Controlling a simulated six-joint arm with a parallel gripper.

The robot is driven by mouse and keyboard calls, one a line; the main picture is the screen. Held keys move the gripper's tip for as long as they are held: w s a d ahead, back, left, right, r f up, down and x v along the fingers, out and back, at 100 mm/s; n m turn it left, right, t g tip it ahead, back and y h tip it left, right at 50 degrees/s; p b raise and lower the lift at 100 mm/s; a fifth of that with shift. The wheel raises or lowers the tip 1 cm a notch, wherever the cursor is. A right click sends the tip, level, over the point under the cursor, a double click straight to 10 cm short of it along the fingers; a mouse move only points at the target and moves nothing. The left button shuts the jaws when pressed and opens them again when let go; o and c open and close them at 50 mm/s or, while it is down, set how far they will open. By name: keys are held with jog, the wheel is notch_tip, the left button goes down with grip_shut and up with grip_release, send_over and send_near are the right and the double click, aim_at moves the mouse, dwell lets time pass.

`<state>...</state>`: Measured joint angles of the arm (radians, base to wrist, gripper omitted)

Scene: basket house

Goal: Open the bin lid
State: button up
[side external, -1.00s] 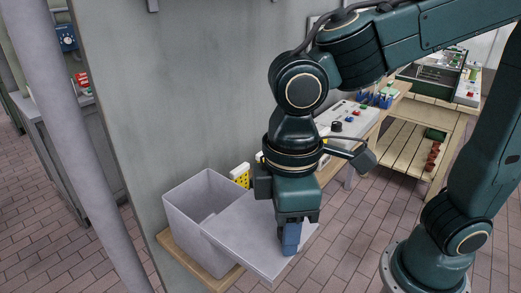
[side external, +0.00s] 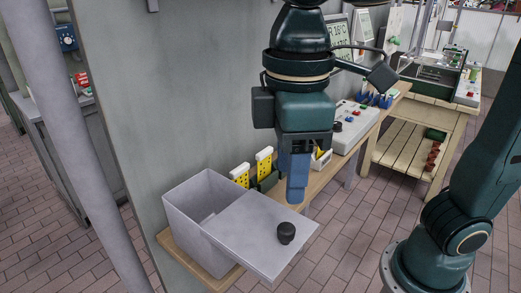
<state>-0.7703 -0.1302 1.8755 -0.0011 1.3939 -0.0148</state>
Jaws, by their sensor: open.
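The light grey bin (side external: 195,222) stands on a wooden shelf beside the grey wall. Its flat lid (side external: 255,240) is swung out to the right of the bin, so the bin's top is uncovered and its inside shows. A round black knob (side external: 286,233) sits on the lid's upper face. My gripper (side external: 295,190) points down with blue fingers above the lid and knob, apart from both. It is open and holds nothing; one finger mostly hides the other.
Yellow items (side external: 264,162) stand on the shelf behind the bin. A panel with knobs (side external: 352,122) lies further back on the shelf. A wooden table (side external: 410,145) stands at the back right. The tiled floor (side external: 345,235) right of the lid is clear.

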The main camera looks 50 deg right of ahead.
jog(key=shift+r, duration=2.05)
jog(key=shift+d, duration=0.15)
jog(key=s+d+f+m+t, duration=0.1)
jog(key=d+f+m, duration=0.3)
jog(key=d, duration=0.6)
jog(key=s+d+f+m+t, duration=0.2)
jog(key=d+f+m+t, duration=0.2)
jog(key=d, duration=0.6)
jog(key=shift+f+m+t, duration=0.3)
jog(key=shift+f+m, duration=0.2)
jog(key=shift+f, duration=0.4)
